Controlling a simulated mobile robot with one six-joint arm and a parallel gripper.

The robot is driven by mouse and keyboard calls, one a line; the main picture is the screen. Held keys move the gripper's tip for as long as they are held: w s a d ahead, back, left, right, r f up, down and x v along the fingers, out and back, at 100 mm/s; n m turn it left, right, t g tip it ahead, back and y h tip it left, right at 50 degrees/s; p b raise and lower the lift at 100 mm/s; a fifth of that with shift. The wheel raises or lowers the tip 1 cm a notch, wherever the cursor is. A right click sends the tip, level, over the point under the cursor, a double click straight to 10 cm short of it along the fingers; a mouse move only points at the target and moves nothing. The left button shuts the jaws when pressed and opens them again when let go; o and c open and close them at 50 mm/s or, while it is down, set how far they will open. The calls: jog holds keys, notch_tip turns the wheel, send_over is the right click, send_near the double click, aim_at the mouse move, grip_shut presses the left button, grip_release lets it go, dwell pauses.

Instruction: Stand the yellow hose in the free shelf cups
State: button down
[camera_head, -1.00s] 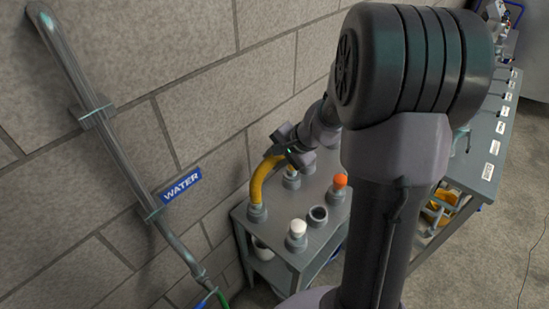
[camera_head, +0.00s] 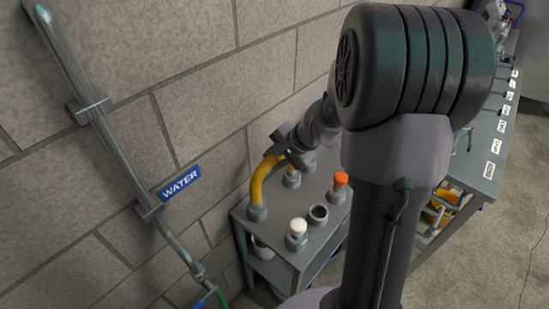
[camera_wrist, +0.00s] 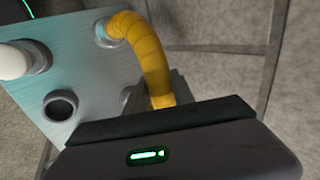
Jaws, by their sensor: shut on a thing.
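The yellow hose (camera_head: 258,185) bends in an arch over a small grey shelf table (camera_head: 270,238). Its near end stands in a grey cup (camera_head: 257,213) at the table's left corner. My gripper (camera_head: 285,156) is shut on the hose at the top of the bend. Below my gripper a short yellow piece shows at another cup (camera_head: 291,181); I cannot tell how firmly it sits there. In the wrist view the hose (camera_wrist: 150,48) runs from its cup (camera_wrist: 104,33) down to my gripper (camera_wrist: 162,107), which hides the far end.
An empty cup (camera_head: 318,214) stands between a cup with a white-topped piece (camera_head: 297,230) and one with an orange-topped piece (camera_head: 340,181). A block wall (camera_head: 205,110) with a metal pipe (camera_head: 122,165) rises close behind. A longer bench (camera_head: 482,160) stands at the right.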

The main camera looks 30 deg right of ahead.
jog(key=c, duration=1)
grip_release()
jog(key=p+v, duration=0.7)
jog(key=v, duration=1)
jog(key=s+a+r+n+g, duration=0.1)
jog(key=s+a+r+n, duration=0.15)
jog(key=a, duration=0.35)
jog(key=s+a+r+n, duration=0.1)
jog(key=a+r+n, duration=0.15)
jog(key=a, duration=0.45)
jog(key=s+a+r+n, duration=0.3)
jog(key=s+a+n, duration=0.1)
jog(key=s+a, duration=0.4)
jog(key=s, duration=0.2)
jog(key=shift+s+a+h, duration=0.25)
jog(key=shift+s+h, duration=0.05)
jog(key=shift+d+r, duration=0.1)
